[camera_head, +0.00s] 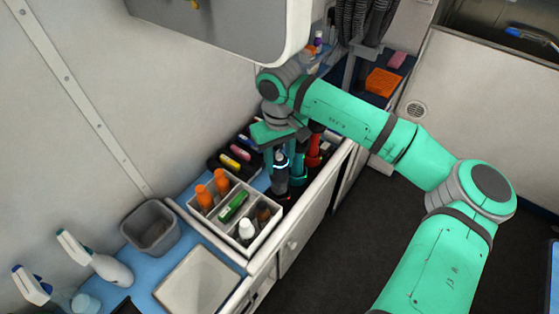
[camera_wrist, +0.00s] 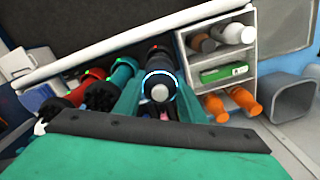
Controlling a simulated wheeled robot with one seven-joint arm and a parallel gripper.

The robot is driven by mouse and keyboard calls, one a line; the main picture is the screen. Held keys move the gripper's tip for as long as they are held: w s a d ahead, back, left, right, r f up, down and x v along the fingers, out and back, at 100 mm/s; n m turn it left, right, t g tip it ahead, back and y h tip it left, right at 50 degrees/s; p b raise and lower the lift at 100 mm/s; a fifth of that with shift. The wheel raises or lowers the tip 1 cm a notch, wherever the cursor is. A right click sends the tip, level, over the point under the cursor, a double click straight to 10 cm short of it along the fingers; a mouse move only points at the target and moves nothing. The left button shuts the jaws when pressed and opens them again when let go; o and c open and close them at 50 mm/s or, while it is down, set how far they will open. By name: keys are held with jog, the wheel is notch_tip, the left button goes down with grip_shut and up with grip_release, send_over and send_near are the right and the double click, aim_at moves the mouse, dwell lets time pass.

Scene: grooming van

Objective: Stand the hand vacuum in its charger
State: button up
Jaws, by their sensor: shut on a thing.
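The dark hand vacuum (camera_head: 281,178) with a pale-blue lit ring is between the fingers of my gripper (camera_head: 281,152), beside the caddy. In the wrist view, my gripper (camera_wrist: 160,103) is shut on this vacuum (camera_wrist: 160,63), which shows end-on with a small red light behind it. A teal unit (camera_wrist: 119,74) and a red unit (camera_wrist: 91,80), each with a green light, stand in a row beside it. In the head view, the red unit (camera_head: 314,150) is right of the teal one. The vacuum's lower end and any charger under it are hidden, so I cannot tell whether it is seated.
A white divided caddy (camera_head: 258,243) with orange and white bottles stands close left of the vacuum. A grey bin (camera_head: 150,227), white tray (camera_head: 196,284) and spray bottles (camera_head: 97,260) are farther left. A wall cabinet (camera_head: 235,25) hangs above. The floor (camera_head: 345,225) is clear.

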jog(key=shift+f, duration=0.15)
jog(key=o, duration=1)
jog(key=shift+o, duration=0.2)
notch_tip(320, 180, up, 12)
jog(key=shift+r, duration=0.1)
